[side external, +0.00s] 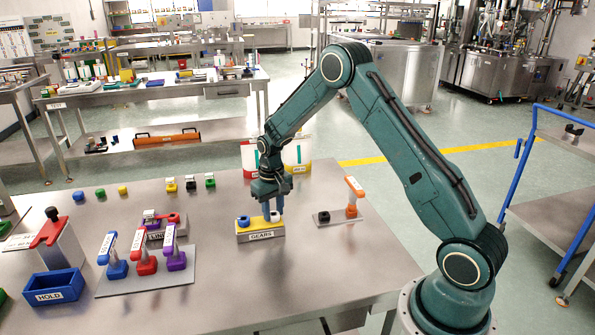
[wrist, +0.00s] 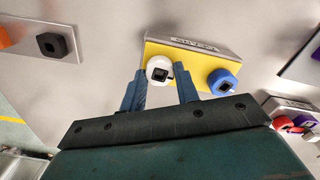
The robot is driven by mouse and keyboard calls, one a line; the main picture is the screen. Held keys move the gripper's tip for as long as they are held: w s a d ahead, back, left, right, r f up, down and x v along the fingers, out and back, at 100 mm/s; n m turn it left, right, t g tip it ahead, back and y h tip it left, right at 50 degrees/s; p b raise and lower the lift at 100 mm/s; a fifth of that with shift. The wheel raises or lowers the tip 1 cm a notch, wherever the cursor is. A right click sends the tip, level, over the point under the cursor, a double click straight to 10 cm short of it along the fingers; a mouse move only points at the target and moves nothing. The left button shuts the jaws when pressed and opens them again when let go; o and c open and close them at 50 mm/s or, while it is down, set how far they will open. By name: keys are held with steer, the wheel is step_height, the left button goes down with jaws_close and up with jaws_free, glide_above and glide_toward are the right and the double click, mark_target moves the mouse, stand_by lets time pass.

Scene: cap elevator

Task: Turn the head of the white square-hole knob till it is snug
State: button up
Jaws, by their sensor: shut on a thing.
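The white square-hole knob (wrist: 158,67) sits on the yellow-topped GEARS block (wrist: 210,55), its dark square hole facing the wrist camera. My gripper (wrist: 161,72) has one finger on each side of its head and is shut on it. In the side external view my gripper (side external: 271,208) points down over the GEARS block (side external: 262,236), and the white knob (side external: 275,216) shows small at the fingertips. A blue square-hole knob (wrist: 222,82) stands beside it on the same block, also seen in the side external view (side external: 243,221). How snug the head is cannot be seen.
A plate with a black square-hole knob (wrist: 51,44) and an orange-handled tool (side external: 353,192) stands right of the block in the side view. A rack of blue, red and purple tools (side external: 146,262) and a blue HOLD bin (side external: 53,287) stand left. The front right tabletop is clear.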

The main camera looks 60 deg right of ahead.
steer(key=shift+m, duration=0.6)
steer(key=o, duration=1)
steer(key=shift+r, duration=0.1)
step_height(320, 180, up, 14)
steer(key=shift+f, duration=0.2)
steer(key=shift+r, duration=0.1)
